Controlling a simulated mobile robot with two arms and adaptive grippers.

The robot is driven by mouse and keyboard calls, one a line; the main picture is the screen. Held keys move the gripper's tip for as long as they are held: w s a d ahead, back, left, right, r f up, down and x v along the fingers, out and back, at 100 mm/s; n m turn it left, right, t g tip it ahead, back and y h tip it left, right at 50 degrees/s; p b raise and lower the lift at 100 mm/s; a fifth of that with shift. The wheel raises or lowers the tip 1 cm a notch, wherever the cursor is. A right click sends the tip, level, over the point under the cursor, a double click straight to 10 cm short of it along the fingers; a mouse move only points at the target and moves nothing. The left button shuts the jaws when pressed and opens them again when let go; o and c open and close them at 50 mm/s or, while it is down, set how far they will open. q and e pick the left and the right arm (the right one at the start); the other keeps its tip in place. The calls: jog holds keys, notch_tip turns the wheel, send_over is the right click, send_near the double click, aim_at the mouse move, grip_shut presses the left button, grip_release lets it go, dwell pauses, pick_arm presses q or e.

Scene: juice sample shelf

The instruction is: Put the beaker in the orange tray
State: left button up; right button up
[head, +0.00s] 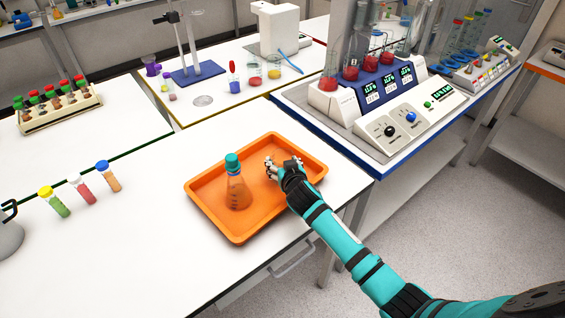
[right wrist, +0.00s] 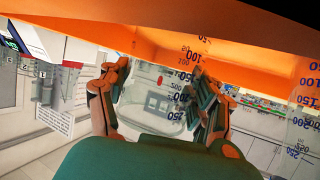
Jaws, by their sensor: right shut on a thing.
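The orange tray (head: 203,208) lies on the white bench. My right gripper (head: 282,168) is over the tray's right part and is shut on the clear glass beaker (right wrist: 160,100), between its fingers in the right wrist view. The beaker has blue volume marks and is hard to make out in the head view. The wrist picture is upside down, with the tray's orange surface (right wrist: 110,25) along its top, near the beaker's base. The beaker looks about upright; I cannot tell whether it touches the tray floor. My left gripper is not in view.
A conical flask (head: 237,190) with a teal cap stands in the tray, left of my gripper. A blue-edged instrument bench (head: 340,140) stands to the right.

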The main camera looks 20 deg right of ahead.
jog(key=shift+r, duration=0.1)
jog(key=o, duration=0.8)
jog(key=shift+c, duration=0.2)
jog(key=o, duration=0.5)
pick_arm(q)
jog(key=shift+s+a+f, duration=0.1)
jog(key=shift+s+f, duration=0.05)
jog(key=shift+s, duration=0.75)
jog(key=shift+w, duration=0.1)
